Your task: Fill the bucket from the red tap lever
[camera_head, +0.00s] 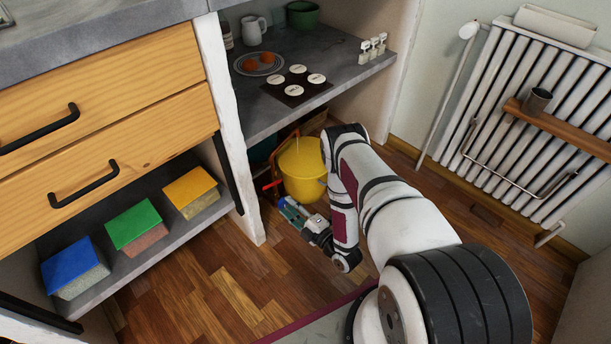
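The yellow bucket (304,172) stands upright in the open space under the dark counter, partly hidden by my arm. The red tap lever (273,184) sticks out to the left, just beside the bucket's left side. A thin pale line shows at the bucket's top; I cannot tell whether it is water. My gripper (286,208) is low above the wooden floor, in front of the bucket and just below the lever in the picture. It appears apart from the lever. Its fingers are too small to tell whether they are open or shut.
A white post (231,120) stands left of the bucket space. Shelved blocks with blue, green and yellow tops (190,187) are left. The counter (340,75) overhangs the bucket. A white radiator (535,110) is at right. The wooden floor (200,290) is clear in front.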

